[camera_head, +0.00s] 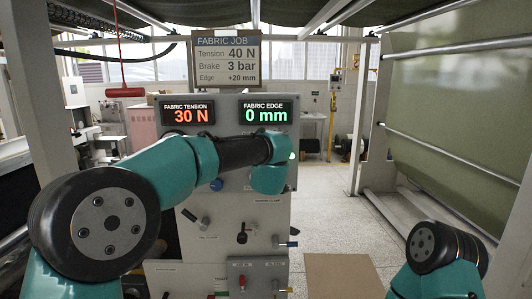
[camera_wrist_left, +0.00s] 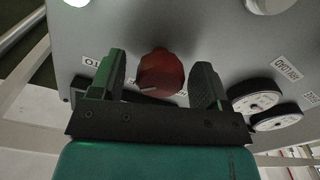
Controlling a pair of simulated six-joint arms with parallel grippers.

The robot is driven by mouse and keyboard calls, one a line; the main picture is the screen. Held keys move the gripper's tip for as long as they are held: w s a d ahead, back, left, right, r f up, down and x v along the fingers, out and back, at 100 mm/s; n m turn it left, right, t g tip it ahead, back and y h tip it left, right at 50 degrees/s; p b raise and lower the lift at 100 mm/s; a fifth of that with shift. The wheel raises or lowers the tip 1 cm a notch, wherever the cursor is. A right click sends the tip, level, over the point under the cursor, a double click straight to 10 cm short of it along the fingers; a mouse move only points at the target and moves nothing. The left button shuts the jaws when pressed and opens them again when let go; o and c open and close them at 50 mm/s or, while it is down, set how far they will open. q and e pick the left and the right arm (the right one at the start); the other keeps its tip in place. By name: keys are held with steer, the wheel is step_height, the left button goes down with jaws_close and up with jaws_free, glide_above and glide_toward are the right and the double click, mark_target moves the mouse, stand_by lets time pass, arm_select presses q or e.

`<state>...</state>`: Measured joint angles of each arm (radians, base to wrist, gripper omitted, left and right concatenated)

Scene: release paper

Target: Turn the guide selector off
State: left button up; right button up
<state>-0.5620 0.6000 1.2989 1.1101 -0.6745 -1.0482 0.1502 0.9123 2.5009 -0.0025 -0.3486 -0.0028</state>
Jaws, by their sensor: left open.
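The grey control panel (camera_head: 215,232) stands ahead, with several knobs and levers on its face. Which one is the guide selector I cannot tell, as its labels are too small to read. In the left wrist view a red rounded knob (camera_wrist_left: 160,74) sits between the fingers of my left gripper (camera_wrist_left: 158,80). The gripper is open, a finger on each side of the knob, with visible gaps. In the head view my left arm crosses the upper panel and hides part of it, and its fingers are hidden. My right gripper is out of view; only its arm shows at lower right.
Displays read fabric tension 30 N (camera_head: 187,113) and fabric edge 0 mm (camera_head: 265,112). A job board (camera_head: 227,58) above lists 40 N, 3 bar and +20 mm. White round dials (camera_wrist_left: 256,101) lie right of the knob.

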arm_select(q)
steer(key=shift+w, duration=0.35)
steer(key=shift+c, duration=0.3)
steer(key=c, duration=0.9)
steer(key=shift+n, duration=0.4)
steer(key=n, duration=0.8)
